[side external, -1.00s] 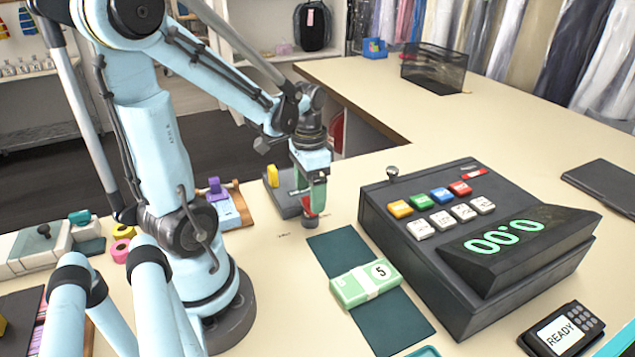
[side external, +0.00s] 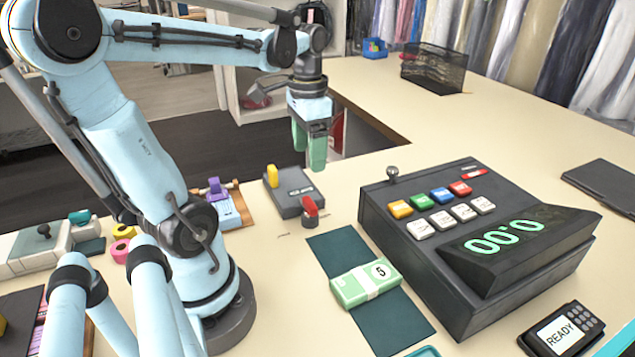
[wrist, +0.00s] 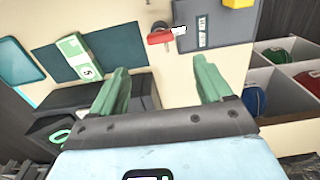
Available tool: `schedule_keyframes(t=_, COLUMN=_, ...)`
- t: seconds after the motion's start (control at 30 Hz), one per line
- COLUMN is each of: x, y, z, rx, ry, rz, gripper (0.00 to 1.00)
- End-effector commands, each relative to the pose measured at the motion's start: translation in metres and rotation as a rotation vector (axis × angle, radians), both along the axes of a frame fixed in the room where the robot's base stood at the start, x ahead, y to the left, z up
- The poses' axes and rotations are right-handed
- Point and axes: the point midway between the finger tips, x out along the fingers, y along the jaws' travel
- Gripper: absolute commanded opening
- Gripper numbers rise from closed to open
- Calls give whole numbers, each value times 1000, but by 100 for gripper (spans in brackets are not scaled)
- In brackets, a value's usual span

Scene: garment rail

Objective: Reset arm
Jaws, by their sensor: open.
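My gripper (side external: 310,150) has green fingers and points down, raised above the counter between the grey device and the cash register. In the wrist view my gripper (wrist: 160,88) has its two fingers apart with nothing between them. Below it stands a small red-topped item (side external: 310,212) on a dark round base; it also shows in the wrist view (wrist: 161,37). The grey device (side external: 295,192) with a yellow piece sits just behind that item.
A green banknote bundle (side external: 365,284) lies on a dark mat (side external: 340,246). A card reader (side external: 562,330) is at the lower right. A wire basket (side external: 435,68) stands at the back.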

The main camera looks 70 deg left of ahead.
Motion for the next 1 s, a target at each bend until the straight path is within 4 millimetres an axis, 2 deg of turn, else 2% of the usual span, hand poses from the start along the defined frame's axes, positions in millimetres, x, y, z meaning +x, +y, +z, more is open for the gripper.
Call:
schedule_keyframes(t=0.23, x=0, y=-1, z=0, rx=2, ry=-3, rz=-1, gripper=79)
schedule_keyframes(t=0.33, x=5, y=-11, z=-3, rx=20, ry=-40, rz=-5, gripper=79)
schedule_keyframes(t=0.47, x=19, y=-43, z=-10, rx=65, ry=-171, rz=-9, gripper=79)
schedule_keyframes(t=0.7, x=40, y=-113, z=-21, rx=50, ry=-484, rz=0, gripper=79)
schedule_keyframes(t=0.83, x=43, y=-135, z=-22, rx=12, ry=-585, rz=8, gripper=79)
schedule_keyframes(t=1.0, x=44, y=-142, z=-23, rx=-4, ry=-618, rz=13, gripper=79)
